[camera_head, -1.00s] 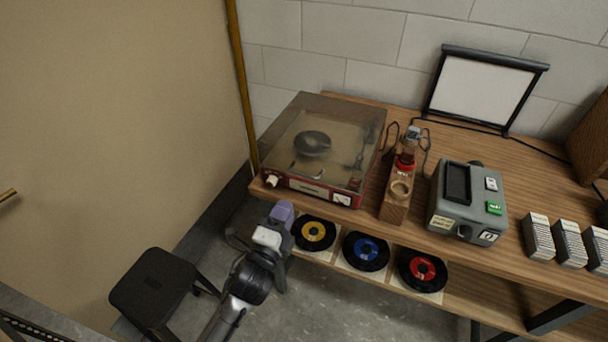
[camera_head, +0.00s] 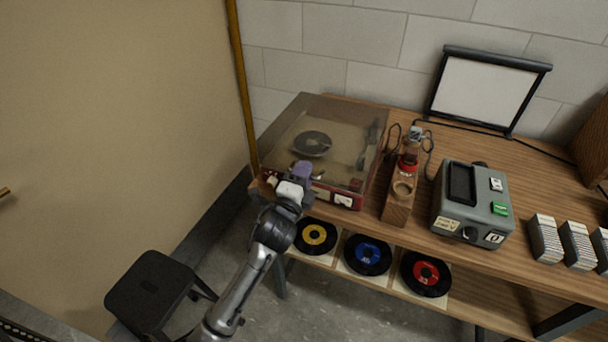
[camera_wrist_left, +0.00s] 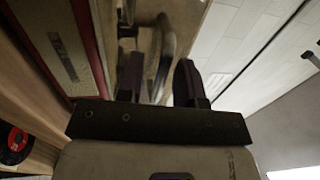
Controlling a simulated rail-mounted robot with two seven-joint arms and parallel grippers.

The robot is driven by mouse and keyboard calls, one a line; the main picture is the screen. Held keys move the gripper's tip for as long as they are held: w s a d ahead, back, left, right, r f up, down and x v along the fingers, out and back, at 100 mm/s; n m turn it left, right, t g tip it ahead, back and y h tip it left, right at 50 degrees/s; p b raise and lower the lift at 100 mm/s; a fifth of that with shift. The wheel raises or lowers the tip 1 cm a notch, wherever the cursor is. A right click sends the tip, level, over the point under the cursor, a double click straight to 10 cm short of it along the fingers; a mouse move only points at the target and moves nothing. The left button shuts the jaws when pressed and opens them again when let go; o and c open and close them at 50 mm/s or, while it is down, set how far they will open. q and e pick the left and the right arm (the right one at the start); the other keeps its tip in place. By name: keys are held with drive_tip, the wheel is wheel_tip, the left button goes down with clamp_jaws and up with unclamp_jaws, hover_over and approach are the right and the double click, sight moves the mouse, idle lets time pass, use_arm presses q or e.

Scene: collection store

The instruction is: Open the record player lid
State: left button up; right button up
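The record player (camera_head: 335,194) has a red base and a smoky clear lid (camera_head: 345,120). The lid is down over the platter and a dark record (camera_head: 312,144). My left gripper (camera_head: 303,170) is at the front of the player, left of its middle, and covers part of the front edge. In the left wrist view my left gripper (camera_wrist_left: 160,82) has its two dark fingers apart. The player's red edge (camera_wrist_left: 88,40) runs along the left there. A blurred curved grey shape shows beyond the fingers; I cannot tell whether they touch the lid. My right gripper is not in view.
A wooden stand (camera_head: 399,195) with a red-banded item is close to the player's right. A grey device (camera_head: 473,205) stands further right. Records in sleeves (camera_head: 367,254) lie on the shelf below. A black stool (camera_head: 150,285) is at the lower left. A wall is behind.

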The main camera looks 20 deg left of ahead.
use_arm(q)
clamp_jaws()
idle(0.5)
